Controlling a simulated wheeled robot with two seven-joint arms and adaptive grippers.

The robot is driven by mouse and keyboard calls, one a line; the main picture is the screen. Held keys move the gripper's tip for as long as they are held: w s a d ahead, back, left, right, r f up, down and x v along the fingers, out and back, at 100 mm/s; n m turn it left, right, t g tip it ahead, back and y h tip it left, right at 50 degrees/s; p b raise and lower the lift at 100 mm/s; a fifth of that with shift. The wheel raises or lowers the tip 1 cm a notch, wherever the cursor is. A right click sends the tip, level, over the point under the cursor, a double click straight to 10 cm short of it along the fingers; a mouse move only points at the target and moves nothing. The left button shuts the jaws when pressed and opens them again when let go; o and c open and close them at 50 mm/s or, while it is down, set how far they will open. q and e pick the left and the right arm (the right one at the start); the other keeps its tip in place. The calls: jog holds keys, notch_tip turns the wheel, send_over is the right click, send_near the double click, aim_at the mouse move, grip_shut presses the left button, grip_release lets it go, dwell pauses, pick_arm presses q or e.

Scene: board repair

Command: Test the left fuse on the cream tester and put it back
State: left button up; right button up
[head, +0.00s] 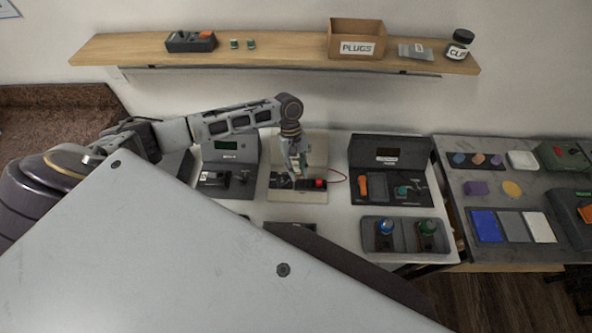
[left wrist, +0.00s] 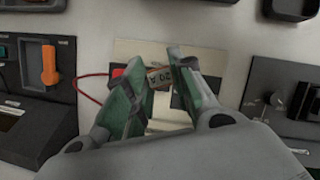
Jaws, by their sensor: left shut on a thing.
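My left gripper (head: 297,176) is over the cream tester (head: 313,150), which has a red button (head: 319,184) and a red wire at its right side. In the left wrist view, the gripper's green-padded fingers (left wrist: 158,80) are shut on a small labelled fuse (left wrist: 159,76) with orange-brown on it. The cream tester (left wrist: 140,48) lies beneath, with part of its red button showing beside a finger. I cannot tell whether the fuse touches the tester's contacts, as the fingers cover that spot. My right gripper is not in view.
A dark panel (head: 229,151) stands left of the tester, and another with an orange handle (head: 377,187) stands right. A grey tray (head: 404,246) holds blue and green knobbed parts. A shelf (head: 285,55) runs above; a second table with coloured pieces is at right.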

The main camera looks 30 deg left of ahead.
pick_arm(q)
jog(key=shift+w+d+f, duration=0.1)
jog(key=shift+w+d, duration=0.15)
jog(key=shift+w, duration=0.35)
jog(key=shift+w+d+f, duration=0.1)
jog(key=shift+w+d, duration=0.15)
jog(key=shift+w, duration=0.35)
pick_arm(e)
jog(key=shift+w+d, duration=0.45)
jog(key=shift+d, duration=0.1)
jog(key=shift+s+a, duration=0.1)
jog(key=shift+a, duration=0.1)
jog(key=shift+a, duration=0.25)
pick_arm(q)
jog(key=shift+f, duration=0.1)
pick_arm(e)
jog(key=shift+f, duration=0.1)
